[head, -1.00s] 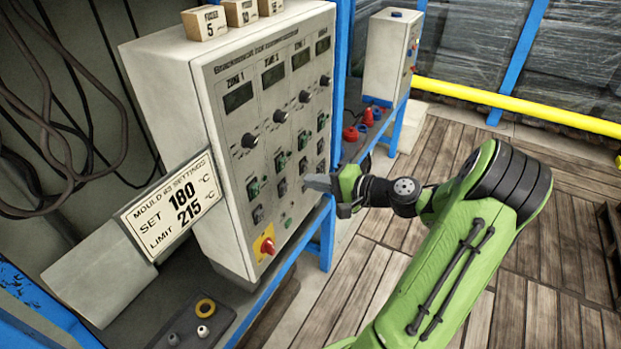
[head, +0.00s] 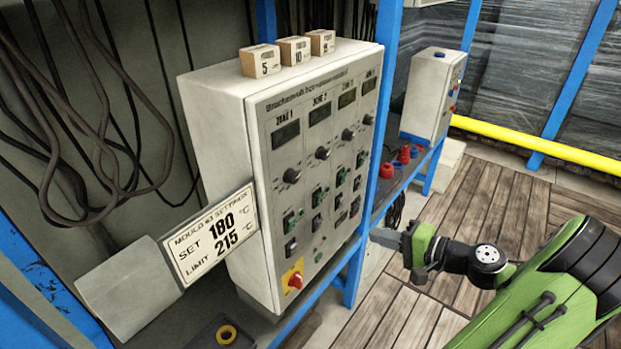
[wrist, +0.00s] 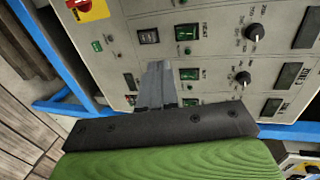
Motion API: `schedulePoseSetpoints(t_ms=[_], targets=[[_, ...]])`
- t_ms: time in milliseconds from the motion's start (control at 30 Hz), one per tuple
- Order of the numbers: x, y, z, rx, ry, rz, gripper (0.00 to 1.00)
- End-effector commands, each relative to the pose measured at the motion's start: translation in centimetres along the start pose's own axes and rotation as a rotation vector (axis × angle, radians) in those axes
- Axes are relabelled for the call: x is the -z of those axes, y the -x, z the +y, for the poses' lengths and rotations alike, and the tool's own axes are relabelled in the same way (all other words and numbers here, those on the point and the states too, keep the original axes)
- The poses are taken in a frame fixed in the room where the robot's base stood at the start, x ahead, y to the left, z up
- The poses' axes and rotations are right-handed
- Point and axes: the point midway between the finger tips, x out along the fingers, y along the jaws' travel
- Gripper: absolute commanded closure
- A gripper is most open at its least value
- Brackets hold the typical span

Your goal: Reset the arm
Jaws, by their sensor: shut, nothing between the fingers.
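My gripper (head: 385,238) is in the head view, right of the control panel's lower right edge, at the end of my green arm. Its fingers are together with nothing between them. In the wrist view my gripper (wrist: 158,85) points at the panel face, with its fingers covering part of the switch rows. The control panel (head: 262,150) is a grey box with zone displays, black knobs, green and black switches and a red knob on a yellow plate. I cannot tell the exact gap between fingers and panel.
A sign reading set 180, limit 215 (head: 212,236) stands left of the panel. Small numbered boxes (head: 294,50) sit on top. A blue post (head: 372,150) rises beside the panel. A smaller box (head: 433,92) stands behind. The wooden floor (head: 490,205) at right is open.

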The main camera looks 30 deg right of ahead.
Motion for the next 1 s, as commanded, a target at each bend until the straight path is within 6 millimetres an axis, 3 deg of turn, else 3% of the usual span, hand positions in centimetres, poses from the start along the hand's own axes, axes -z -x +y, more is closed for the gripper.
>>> schedulePoseSetpoints(t_ms=[167, 267, 400, 533, 667, 800, 1000], targets=[[-0.2, -0.2, -0.1, -0.009, 0.006, -0.008, 1.0], [-2.0, -2.2, -0.7, -0.098, 0.063, -0.082, 1.0], [-8.1, -6.1, -2.0, -0.364, 0.256, -0.278, 1.0], [-14.0, -7.1, -3.4, -0.608, 0.495, -0.416, 1.0], [-19.5, -5.8, -5.7, -0.789, 0.761, -0.479, 1.0], [-24.1, -2.2, -8.3, -0.877, 1.02, -0.466, 1.0], [-27.1, 3.0, -10.1, -0.851, 1.214, -0.409, 1.0]])
